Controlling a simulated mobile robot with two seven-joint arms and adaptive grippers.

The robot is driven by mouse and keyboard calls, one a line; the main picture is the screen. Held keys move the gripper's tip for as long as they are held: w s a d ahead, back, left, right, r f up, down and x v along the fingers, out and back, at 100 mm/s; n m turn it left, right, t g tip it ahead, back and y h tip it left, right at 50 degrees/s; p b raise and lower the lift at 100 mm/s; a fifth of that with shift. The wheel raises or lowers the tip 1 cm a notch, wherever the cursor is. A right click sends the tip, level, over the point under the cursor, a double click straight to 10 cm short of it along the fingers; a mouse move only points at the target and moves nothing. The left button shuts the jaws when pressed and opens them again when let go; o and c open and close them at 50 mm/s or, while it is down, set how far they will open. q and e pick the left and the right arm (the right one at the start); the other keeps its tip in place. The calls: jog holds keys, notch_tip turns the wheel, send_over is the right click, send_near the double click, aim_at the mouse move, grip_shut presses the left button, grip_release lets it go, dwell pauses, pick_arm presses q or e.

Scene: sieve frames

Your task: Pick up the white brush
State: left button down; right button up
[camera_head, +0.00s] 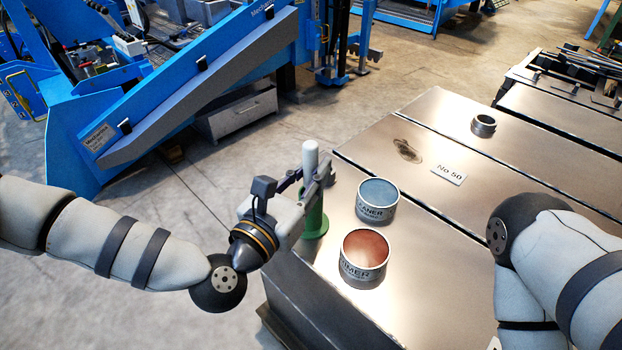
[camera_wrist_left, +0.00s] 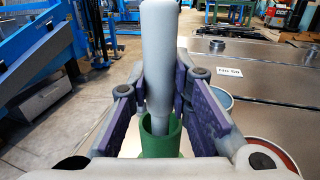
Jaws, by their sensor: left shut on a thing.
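The white brush (camera_head: 310,156) stands upright, its pale handle rising from a green holder (camera_head: 315,222) near the left edge of the metal table. My left gripper (camera_head: 314,180) is shut on the brush. In the left wrist view, the brush handle (camera_wrist_left: 158,50) stands between the purple-padded fingers of my left gripper (camera_wrist_left: 158,92). The brush's lower end goes down into the green holder (camera_wrist_left: 160,145) and is hidden there. My right arm shows at the right, but its gripper is out of view.
A tin with a blue top (camera_head: 377,193) and a tin with a reddish top (camera_head: 365,250) stand right of the holder. A small metal ring (camera_head: 484,124) and a "No 50" plate (camera_head: 449,175) lie farther back on the metal table (camera_head: 440,240). Blue machinery (camera_head: 180,90) stands on the floor behind.

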pick_arm(q)
notch_tip(320, 180, up, 18)
jog(key=p, duration=0.2)
jog(key=shift+p, duration=0.3)
pick_arm(e)
jog(key=w+r, duration=0.2)
jog(key=shift+w+r+t, duration=0.1)
jog(key=shift+r+t, duration=0.25)
jog(key=shift+t, duration=0.05)
dwell(1.5)
